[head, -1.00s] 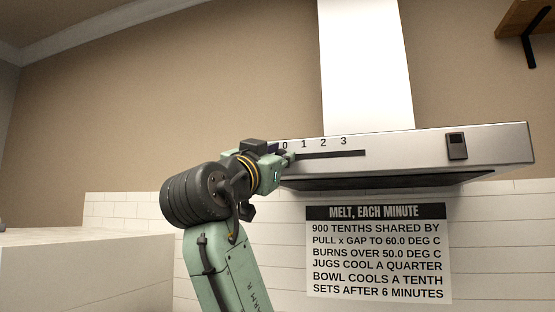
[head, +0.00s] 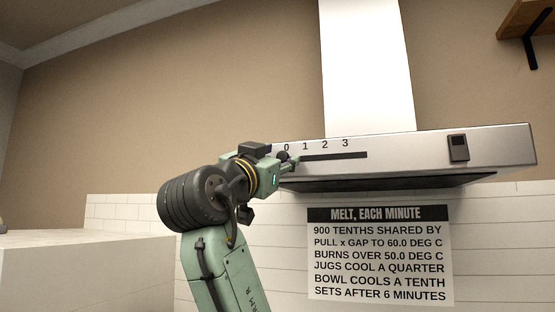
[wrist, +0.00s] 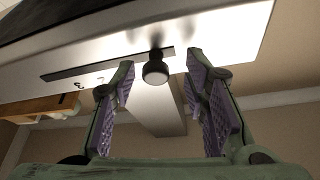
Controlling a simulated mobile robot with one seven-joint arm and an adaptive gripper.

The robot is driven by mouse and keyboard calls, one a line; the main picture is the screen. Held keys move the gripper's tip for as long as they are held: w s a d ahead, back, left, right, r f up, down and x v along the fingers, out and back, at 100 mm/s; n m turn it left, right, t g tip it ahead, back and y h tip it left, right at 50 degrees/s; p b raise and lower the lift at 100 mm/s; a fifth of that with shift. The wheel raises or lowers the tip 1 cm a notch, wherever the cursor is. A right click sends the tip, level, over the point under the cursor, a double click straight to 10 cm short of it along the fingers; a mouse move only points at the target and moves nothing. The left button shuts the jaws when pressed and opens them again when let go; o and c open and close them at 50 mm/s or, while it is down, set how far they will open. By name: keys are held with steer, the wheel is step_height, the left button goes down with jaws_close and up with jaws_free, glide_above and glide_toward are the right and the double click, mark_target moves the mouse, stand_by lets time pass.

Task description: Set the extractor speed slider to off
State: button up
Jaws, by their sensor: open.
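The extractor speed slider is a dark slot (head: 335,155) on the hood's front, with 0, 1, 2, 3 above it. In the wrist view, turned over, its round dark knob (wrist: 155,72) stands near the slot's right end, away from the visible 2 and 3. In the head view the knob (head: 284,156) shows small, just under the 0. My gripper (wrist: 160,62) is open, with one finger on each side of the knob and a visible gap to both. In the head view my gripper (head: 281,160) is at the slot's left end, partly hiding it.
The metal hood (head: 410,155) has a dark switch (head: 458,147) at its right. A sign (head: 380,255) hangs on the tiles below. A wooden shelf (head: 525,18) is at upper right. A pale counter (head: 80,265) is at lower left. The air before the hood is clear.

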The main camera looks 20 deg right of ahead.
steer(key=v, duration=1.1)
steer(key=shift+s+a, duration=0.25)
steer(key=shift+f, duration=0.1)
